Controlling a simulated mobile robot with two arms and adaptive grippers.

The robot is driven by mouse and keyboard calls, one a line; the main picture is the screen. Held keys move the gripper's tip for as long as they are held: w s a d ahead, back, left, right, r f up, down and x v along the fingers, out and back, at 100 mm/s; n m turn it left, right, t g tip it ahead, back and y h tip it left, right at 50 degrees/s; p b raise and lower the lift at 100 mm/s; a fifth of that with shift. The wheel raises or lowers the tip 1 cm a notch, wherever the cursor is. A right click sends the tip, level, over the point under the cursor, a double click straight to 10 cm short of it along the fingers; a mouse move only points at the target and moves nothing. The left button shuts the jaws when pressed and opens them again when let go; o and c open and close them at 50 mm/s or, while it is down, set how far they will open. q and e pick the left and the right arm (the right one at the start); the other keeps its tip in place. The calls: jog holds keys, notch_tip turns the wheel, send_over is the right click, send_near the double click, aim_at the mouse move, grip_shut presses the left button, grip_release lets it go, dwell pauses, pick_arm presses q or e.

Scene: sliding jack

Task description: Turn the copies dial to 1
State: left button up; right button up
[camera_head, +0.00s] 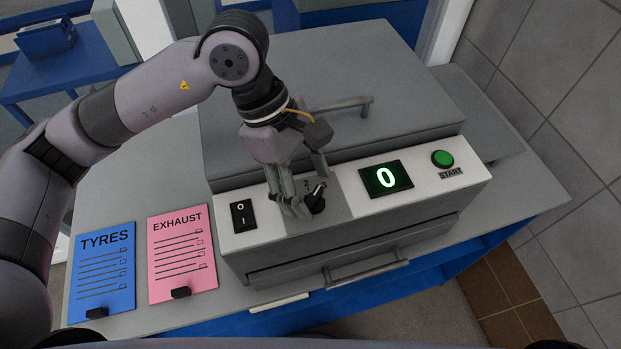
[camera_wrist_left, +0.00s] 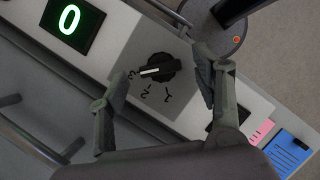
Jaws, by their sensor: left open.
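The copies dial (camera_head: 316,201) is a black knob on the grey panel section of the copier. In the left wrist view the dial (camera_wrist_left: 158,68) shows its white pointer aimed at the 3; the marks 2 and 1 lie further round. My left gripper (camera_head: 311,191) is open over the panel, with its fingers on either side of the dial. In the left wrist view my left gripper (camera_wrist_left: 162,66) has a visible gap between each finger and the knob. In the head view the fingers partly hide the dial and its marks. My right gripper is not in view.
The display (camera_head: 386,179) reads a green 0, with the green START button (camera_head: 443,158) to its right. A black power switch (camera_head: 243,215) is left of the dial. Blue TYRES (camera_head: 103,268) and pink EXHAUST (camera_head: 182,252) sheets lie left. The lid handle (camera_head: 338,105) stands behind my gripper.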

pick_arm(q)
jog(key=shift+x, duration=0.8)
jog(key=shift+c, duration=0.4)
jog(key=c, duration=1.1)
